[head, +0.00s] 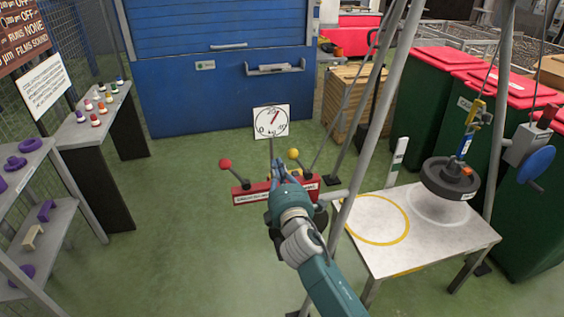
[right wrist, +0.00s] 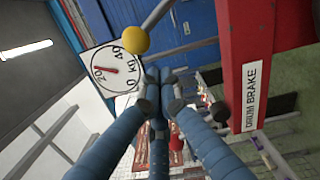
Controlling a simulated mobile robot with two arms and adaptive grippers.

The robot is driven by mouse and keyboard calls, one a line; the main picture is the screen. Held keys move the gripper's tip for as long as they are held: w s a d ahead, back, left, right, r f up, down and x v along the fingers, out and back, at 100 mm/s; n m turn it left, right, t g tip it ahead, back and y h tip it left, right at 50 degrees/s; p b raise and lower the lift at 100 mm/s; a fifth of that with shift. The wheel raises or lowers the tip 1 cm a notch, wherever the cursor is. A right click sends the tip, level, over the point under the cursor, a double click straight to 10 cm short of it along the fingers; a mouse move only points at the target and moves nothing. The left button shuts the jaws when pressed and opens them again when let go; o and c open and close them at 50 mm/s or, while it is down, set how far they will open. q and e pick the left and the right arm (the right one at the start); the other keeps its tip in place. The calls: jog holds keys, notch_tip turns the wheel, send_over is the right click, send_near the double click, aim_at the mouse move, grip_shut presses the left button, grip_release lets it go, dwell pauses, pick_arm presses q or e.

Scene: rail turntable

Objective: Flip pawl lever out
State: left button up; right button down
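A red panel (head: 255,191) with a white label strip stands mid-picture in the head view. A lever with a red ball knob (head: 225,163) leans out at its left; a lever with a yellow ball knob (head: 294,154) stands at its right. I cannot read which is the pawl lever in the head view. In the right wrist view, the panel (right wrist: 250,60) reads "DRUM BRAKE" and the yellow knob (right wrist: 135,40) is near. My right gripper (head: 278,166) is in front of the panel between the knobs, its fingertips (right wrist: 160,76) together, with nothing seen between them. My left gripper is not in view.
A white dial gauge (head: 271,121) stands behind the panel. Grey frame legs (head: 375,100) rise at the right. A dark round weight (head: 450,178) hangs over a white table (head: 440,238). Shelves with purple parts (head: 60,209) are at left. Green floor (head: 185,215) is open left of the panel.

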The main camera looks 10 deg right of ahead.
jog(key=shift+w+d+r, duration=0.1)
jog(key=shift+d, duration=0.5)
jog(key=shift+d+r, duration=0.1)
jog(key=shift+r, duration=0.05)
jog(key=shift+d+r+m+p, duration=0.15)
jog(key=shift+m+p, duration=0.25)
